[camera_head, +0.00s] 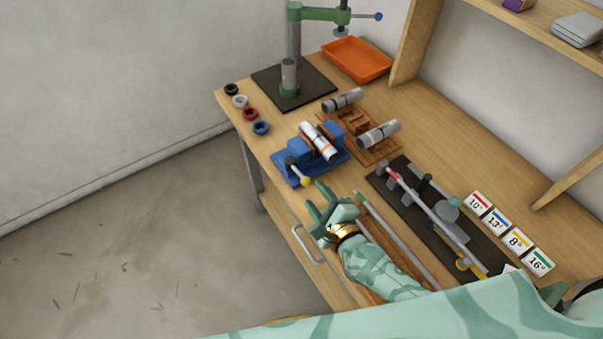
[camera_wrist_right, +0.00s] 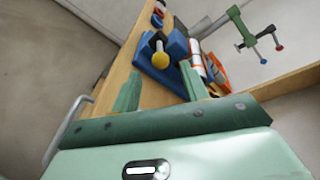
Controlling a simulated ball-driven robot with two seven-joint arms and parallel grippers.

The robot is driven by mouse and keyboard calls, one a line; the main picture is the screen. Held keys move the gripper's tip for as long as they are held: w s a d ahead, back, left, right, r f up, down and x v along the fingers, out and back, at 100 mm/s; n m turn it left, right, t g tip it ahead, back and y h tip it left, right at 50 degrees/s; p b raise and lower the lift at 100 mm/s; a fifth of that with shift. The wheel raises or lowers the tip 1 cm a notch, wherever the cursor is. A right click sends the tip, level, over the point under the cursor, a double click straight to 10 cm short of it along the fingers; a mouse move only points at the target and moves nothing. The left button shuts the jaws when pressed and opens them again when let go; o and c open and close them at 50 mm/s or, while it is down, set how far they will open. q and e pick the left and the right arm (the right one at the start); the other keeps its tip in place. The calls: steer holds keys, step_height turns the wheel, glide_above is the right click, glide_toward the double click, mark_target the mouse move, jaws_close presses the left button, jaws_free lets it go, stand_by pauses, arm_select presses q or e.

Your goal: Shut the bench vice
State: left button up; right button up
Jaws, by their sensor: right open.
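The blue bench vice (camera_head: 283,169) stands near the bench's left edge. A white tube with orange bands (camera_head: 318,143) lies between its two jaws; I cannot tell whether both jaws touch it. The vice's dark handle ends in a yellow ball (camera_head: 306,181) on the near side. My right gripper (camera_head: 314,195) is open and empty, just short of that yellow ball. In the right wrist view, the yellow ball (camera_wrist_right: 160,60) and the blue vice (camera_wrist_right: 178,46) lie ahead, beyond and between my open fingers (camera_wrist_right: 158,85). My left gripper is not in view.
A wooden rack with grey tubes (camera_head: 378,134) stands right of the vice. A dark board with a grey rod fixture (camera_head: 432,212) lies further right. Several coloured rings (camera_head: 250,113), a green press (camera_head: 294,50) and an orange tray (camera_head: 357,60) are behind. Number cards (camera_head: 497,222) lie right.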

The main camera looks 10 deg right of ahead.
mark_target(307, 185)
steer(key=b+x, duration=0.1)
steer(key=x, duration=0.7)
steer(key=shift+w+a+f+b, duration=0.1)
steer(key=shift+w+f+b, duration=0.05)
steer(key=shift+b, duration=0.15)
steer(key=shift+w+a, duration=0.1)
steer(key=shift+w, duration=0.25)
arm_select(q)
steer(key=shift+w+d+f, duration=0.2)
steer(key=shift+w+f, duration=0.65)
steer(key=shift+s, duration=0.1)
arm_select(e)
steer(key=shift+c, duration=1.3)
jaws_close()
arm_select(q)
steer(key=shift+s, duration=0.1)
